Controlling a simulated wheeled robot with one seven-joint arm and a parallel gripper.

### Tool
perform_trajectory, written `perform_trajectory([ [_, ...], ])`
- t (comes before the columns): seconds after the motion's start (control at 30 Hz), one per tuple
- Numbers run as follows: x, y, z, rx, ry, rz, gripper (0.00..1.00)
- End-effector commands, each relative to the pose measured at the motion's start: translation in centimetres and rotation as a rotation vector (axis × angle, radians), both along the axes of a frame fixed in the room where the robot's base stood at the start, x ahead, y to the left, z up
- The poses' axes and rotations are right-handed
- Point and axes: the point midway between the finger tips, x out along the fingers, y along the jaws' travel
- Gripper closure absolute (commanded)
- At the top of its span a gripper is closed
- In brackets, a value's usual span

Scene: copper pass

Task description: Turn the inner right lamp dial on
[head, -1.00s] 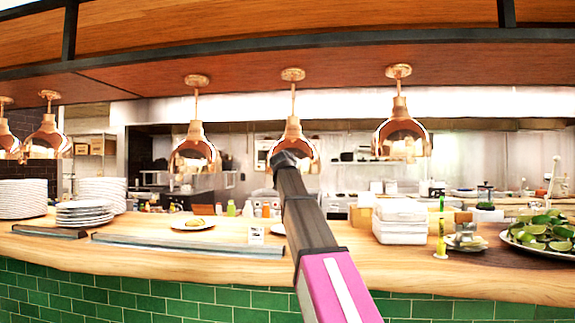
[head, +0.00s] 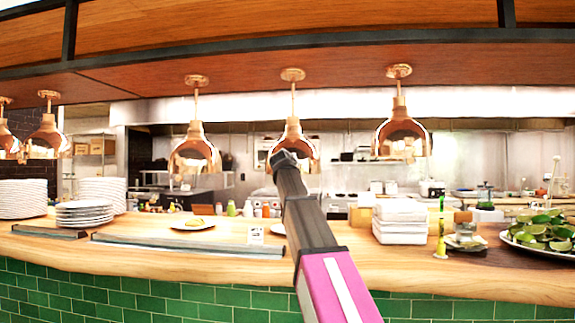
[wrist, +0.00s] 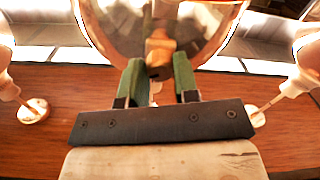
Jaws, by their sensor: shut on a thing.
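Copper lamps hang in a row from the wooden shelf. My gripper (head: 285,158) is up at the lamp (head: 293,143) in the middle of the head view, and my arm covers part of that lamp. In the wrist view the shiny copper shade (wrist: 165,22) fills the top. A small copper-brown dial (wrist: 160,47) with a dark end sits on it, between the green fingers of my gripper (wrist: 158,78). The fingers are shut on the dial. In the head view the dial is hidden.
Other copper lamps hang to the left (head: 195,155) and right (head: 402,135). Below, the wooden counter (head: 350,265) holds plate stacks (head: 84,213), white containers (head: 400,220) and a plate of limes (head: 545,232). The wooden shelf (head: 240,92) runs overhead.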

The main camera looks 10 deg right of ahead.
Motion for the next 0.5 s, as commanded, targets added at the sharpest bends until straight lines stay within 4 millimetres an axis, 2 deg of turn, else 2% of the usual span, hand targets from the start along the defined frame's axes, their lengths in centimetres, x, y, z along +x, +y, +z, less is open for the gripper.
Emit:
perform_trajectory([
  [0.5, -0.03, -0.04, 0.02, -0.466, 0.153, 0.000, 0.95],
])
